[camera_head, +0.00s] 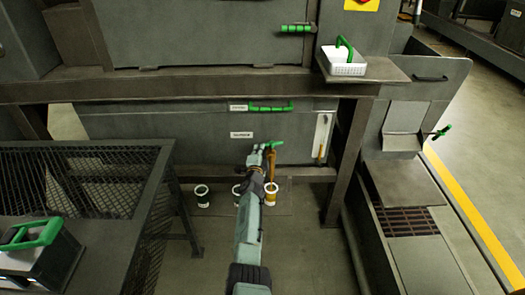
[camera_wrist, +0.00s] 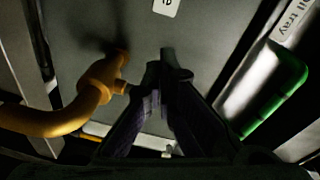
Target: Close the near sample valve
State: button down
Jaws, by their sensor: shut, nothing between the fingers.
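The sample valve shows in the head view as a green lever (camera_head: 274,144) on top of a brass spout (camera_head: 271,165) that comes out of the dark lower panel. My gripper (camera_head: 258,150) is right at the left side of the lever; whether they touch I cannot tell. In the wrist view the brass spout (camera_wrist: 68,124) bends up at the left. My gripper's fingers (camera_wrist: 166,62) are together, empty, to the right of the spout's end. The green lever is not clear in the wrist view. A white label (camera_head: 241,135) sits on the panel above the valve.
A green tray handle (camera_head: 270,107) is above the valve; it also shows at the right of the wrist view (camera_wrist: 278,92). A mesh-sided stand (camera_head: 90,180) is at the left. A white gauge strip (camera_head: 322,137) is to the right.

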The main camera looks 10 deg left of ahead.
jog(key=shift+w+a+m+h+p, duration=0.1)
jog(key=shift+m+h+p, duration=0.2)
jog(key=shift+h, duration=0.1)
dwell(0.7)
dwell(0.3)
